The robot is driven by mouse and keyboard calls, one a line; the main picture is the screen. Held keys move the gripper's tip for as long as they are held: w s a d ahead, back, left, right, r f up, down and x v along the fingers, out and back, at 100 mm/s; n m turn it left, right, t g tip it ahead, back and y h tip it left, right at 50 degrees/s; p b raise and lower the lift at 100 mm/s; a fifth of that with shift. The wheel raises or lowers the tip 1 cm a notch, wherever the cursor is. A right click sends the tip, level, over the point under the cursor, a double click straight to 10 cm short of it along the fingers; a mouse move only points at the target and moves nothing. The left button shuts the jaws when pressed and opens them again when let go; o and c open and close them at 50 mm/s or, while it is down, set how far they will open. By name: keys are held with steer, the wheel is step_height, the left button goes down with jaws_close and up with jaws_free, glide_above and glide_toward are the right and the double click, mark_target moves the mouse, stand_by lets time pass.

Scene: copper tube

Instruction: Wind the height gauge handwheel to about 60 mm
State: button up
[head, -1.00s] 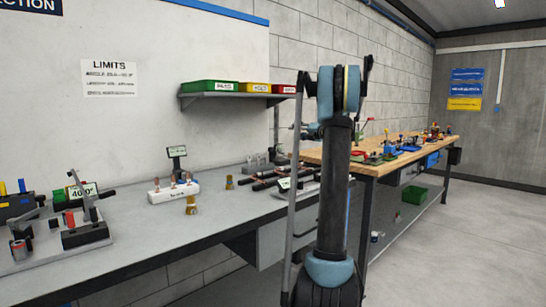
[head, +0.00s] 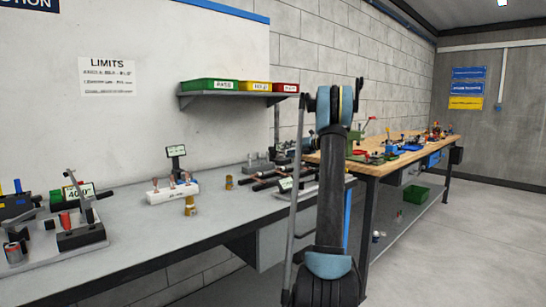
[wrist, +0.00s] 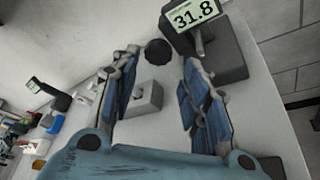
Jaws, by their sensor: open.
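In the wrist view, a dark grey block-shaped gauge (wrist: 223,57) stands at the upper right, with a display (wrist: 194,14) reading 31.8. A round black knob (wrist: 158,52), which looks like the handwheel, shows beside it, between my fingertips in the picture. My gripper (wrist: 160,64) is open, with one blue-padded finger on each side and nothing held. I cannot tell how far the knob is from the fingertips in depth. In the head view my own arm covers the gripper, and I cannot pick out this gauge there.
A light grey block with a dark hole (wrist: 148,97) lies between the fingers in the wrist view. In the head view, a white block with pegs (head: 172,190) and a 40.0 display (head: 80,191) stand on the grey bench (head: 130,238). A wooden bench (head: 372,167) is at right.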

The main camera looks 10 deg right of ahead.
mark_target(276, 152)
steer(key=x, duration=0.9)
steer(key=shift+w+a+f, duration=0.1)
steer(key=shift+w+a, duration=0.1)
steer(key=c, duration=0.8)
